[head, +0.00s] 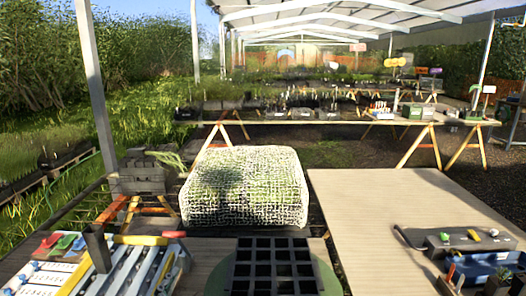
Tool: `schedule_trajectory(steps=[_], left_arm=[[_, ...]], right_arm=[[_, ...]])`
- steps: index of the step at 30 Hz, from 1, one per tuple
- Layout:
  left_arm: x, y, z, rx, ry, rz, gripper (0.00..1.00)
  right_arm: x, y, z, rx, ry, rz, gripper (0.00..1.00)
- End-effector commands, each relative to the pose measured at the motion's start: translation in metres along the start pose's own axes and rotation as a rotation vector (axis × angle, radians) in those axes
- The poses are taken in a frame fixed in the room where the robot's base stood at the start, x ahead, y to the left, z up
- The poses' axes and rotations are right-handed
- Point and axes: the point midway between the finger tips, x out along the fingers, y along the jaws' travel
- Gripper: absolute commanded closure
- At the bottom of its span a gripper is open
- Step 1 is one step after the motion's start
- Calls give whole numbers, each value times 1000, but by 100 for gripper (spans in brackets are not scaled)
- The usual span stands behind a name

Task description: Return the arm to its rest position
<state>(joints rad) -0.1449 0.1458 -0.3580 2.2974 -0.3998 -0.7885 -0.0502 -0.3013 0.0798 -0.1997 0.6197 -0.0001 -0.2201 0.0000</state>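Neither of my grippers nor either arm can be made out in the head view. A black tray of empty-looking square cells (275,242) lies at the front middle, on a round green base (326,272). A dark upright tube-like piece (97,248) stands at the front left, by a pale slatted rack (140,268). A blue crate (476,268) with dark contents sits at the front right. A small dark item with an orange-pink part (450,274) is beside it, too small to identify.
A white mesh-covered block (245,188) stands behind the cell tray. Grey crates (150,175) are stacked to its left. A grey box with small items (470,241) lies at right. The wide pale tabletop (390,205) is largely clear. Plant benches (330,118) stand farther back.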

Motion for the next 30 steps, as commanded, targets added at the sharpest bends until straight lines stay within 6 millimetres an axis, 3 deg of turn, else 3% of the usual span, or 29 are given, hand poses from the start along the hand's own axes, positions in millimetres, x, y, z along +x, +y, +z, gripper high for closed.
schedule_trajectory(steps=[1, 3, 7, 12, 19, 26, 30], left_arm=[[-12, 5, 38, -48, -120, 28, 0], [-34, 14, 85, -111, -284, 70, 0], [-81, 32, 152, -202, -542, 142, 0], [-141, 51, 205, -277, -788, 218, 0], [-219, 70, 244, -345, -1051, 307, 0], [-193, 104, 305, -340, -1077, 318, 0], [-180, 129, 351, -337, -1094, 326, 0]], right_arm=[[0, 0, 0, 0, 1, 0, 42], [0, 0, -1, 0, 1, 0, 42], [0, 0, -2, 0, 2, 0, 42], [0, 0, -2, 0, 3, 0, 42], [0, 0, -2, 0, 3, 0, 42], [10, 0, -1, -1, 3, 0, 42], [17, 0, -1, 0, 3, 0, 42]])
